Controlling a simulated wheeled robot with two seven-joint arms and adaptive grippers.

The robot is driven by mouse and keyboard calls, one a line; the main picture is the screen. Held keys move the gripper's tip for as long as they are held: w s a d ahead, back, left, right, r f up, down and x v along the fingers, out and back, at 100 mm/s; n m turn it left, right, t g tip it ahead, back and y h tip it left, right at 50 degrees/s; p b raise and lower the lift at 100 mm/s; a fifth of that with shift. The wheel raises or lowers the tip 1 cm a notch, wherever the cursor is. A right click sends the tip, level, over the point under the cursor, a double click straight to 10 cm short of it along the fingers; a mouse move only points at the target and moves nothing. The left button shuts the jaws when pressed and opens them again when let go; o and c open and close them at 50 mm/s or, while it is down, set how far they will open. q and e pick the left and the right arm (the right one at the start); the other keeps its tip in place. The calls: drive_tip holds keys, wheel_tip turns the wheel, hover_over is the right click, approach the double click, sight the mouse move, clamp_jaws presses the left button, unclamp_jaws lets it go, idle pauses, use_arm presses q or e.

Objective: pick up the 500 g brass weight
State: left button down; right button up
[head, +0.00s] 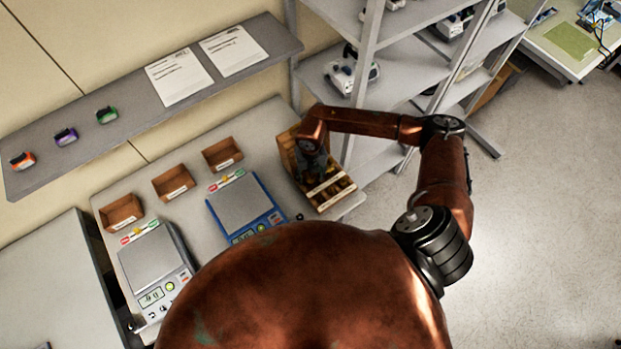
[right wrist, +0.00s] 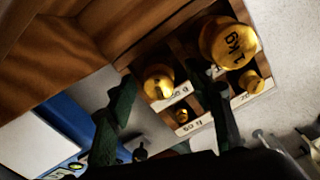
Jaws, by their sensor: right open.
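The wooden weight box (head: 331,192) stands open at the right end of the bench. In the right wrist view, its slots hold brass weights. The largest (right wrist: 226,42) is marked 1 KG. The second-largest brass weight (right wrist: 158,83), by size probably the 500 g one, sits in the slot to its left; its label is not clearly readable. My right gripper (right wrist: 162,78) is open, with its dark fingers on either side of that weight in the picture; I see no clear contact. In the head view, the right gripper (head: 312,165) is over the box, partly hidden by its arm. My left gripper is not visible.
Smaller brass weights (right wrist: 253,83) sit in nearby slots. The raised wooden lid (right wrist: 50,45) stands beside the gripper. A blue scale (head: 243,204) is left of the box, with a grey scale (head: 150,258) farther left. Metal shelving (head: 385,75) stands close behind the box.

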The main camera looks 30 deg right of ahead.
drive_tip(key=shift+c, duration=0.3)
clamp_jaws()
idle(0.4)
